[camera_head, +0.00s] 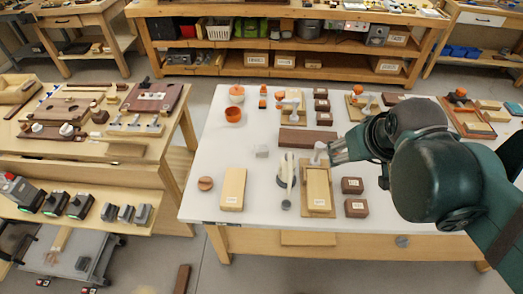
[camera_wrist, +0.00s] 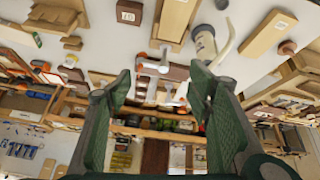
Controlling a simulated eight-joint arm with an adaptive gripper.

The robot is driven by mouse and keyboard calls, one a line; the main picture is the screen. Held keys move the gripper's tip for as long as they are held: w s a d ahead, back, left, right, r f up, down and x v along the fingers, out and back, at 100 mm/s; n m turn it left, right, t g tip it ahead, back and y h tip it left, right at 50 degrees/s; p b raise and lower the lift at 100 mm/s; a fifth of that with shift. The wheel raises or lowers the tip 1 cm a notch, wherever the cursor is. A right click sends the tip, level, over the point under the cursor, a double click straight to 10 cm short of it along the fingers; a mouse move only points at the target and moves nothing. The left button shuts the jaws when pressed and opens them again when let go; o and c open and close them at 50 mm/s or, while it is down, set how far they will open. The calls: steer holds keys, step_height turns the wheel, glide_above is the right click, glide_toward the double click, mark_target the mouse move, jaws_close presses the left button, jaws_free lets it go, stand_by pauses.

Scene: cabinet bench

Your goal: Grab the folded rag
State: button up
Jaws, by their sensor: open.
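I cannot pick out a folded rag with certainty. A small pale grey piece (camera_head: 262,152) on the white bench top (camera_head: 215,150) is the likeliest match, but it is too small to confirm. I cannot make it out in the wrist view, where a finger may hide it. My gripper (camera_head: 334,151) reaches in from the right, above the bench, to the right of that piece and apart from it. In the wrist view my gripper (camera_wrist: 160,82) has its two green fingers wide apart, with nothing between them held.
A pale labelled board (camera_head: 233,188), a cream cylinder (camera_head: 284,167) and a framed board (camera_head: 318,190) stand near the front. Dark boxes (camera_head: 352,185) lie to their right. A dark wooden bar (camera_head: 307,139) and orange pots (camera_head: 236,95) are behind. Clear bench lies around the grey piece.

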steer(key=w+a+n+g+p, duration=0.1)
steer(key=w+a+n+g, duration=0.1)
steer(key=w+a+n, duration=0.45)
steer(key=n+g+p, duration=0.3)
steer(key=n+g, duration=0.1)
steer(key=n, duration=0.7)
glide_toward(261, 148)
steer(key=shift+d+m, duration=0.25)
steer(key=shift+d, duration=0.15)
steer(key=shift+w+a+f, duration=0.2)
steer(key=shift+a+f, duration=0.2)
steer(key=shift+f, duration=0.35)
steer(key=shift+f, duration=1.25)
steer(key=shift+s+f+b, duration=0.1)
steer(key=shift+f+b, duration=0.45)
steer(key=shift+f, duration=2.1)
